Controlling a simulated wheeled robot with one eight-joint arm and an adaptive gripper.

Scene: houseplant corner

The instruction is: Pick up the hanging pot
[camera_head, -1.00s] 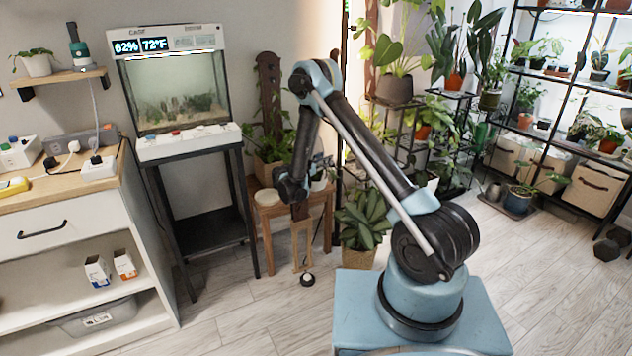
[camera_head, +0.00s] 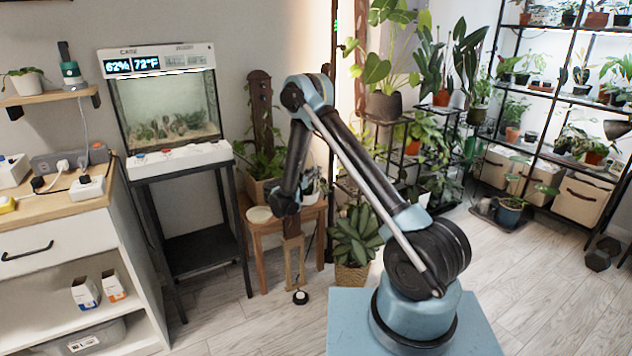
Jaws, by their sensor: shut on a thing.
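A small white pot (camera_head: 310,189) with a leafy plant shows just right of the end of my arm, over the wooden stool (camera_head: 318,213). I take it to be the hanging pot; it is small and partly covered by my arm. My gripper (camera_head: 299,193) is at the end of the arm, beside this pot and mostly hidden behind my dark wrist. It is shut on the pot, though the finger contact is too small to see. I cannot tell whether the pot touches the stool top.
A terrarium (camera_head: 168,110) on a black stand (camera_head: 205,245) is left of the stool. A basket plant (camera_head: 355,240) stands to its right. A small black-and-white round thing (camera_head: 300,297) is on the floor.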

